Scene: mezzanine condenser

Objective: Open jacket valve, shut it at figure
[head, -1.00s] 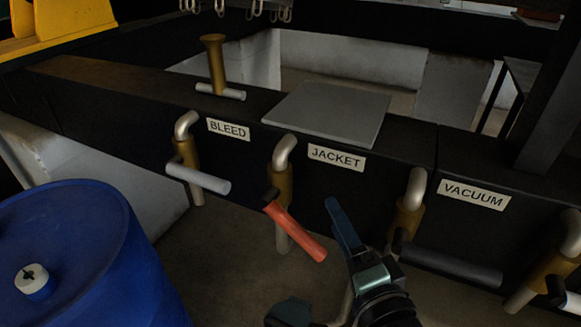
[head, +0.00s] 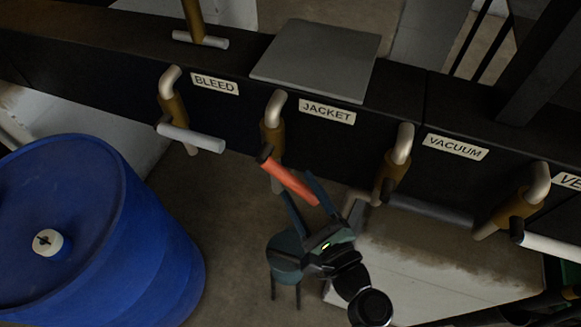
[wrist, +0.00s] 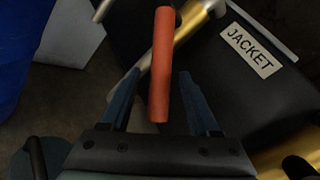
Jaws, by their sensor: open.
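The jacket valve has a red-orange handle (head: 288,182) on a brass body (head: 272,133), beside the JACKET label (head: 327,112). The handle slants down to the right in the head view. My gripper (head: 302,196) is open at the handle's lower free end. In the wrist view the red handle (wrist: 161,65) runs between the two blue fingers of my gripper (wrist: 160,88), with dark gaps on both sides. The fingers do not appear to grip it. The JACKET label (wrist: 252,50) also shows in the wrist view. I see no readable figure or gauge.
The bleed valve's pale handle (head: 190,138) is to the left, and the vacuum valve's dark handle (head: 430,209) to the right. A blue drum (head: 95,240) stands at lower left. A grey plate (head: 316,58) lies on the black beam. A pale block (head: 430,265) is at lower right.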

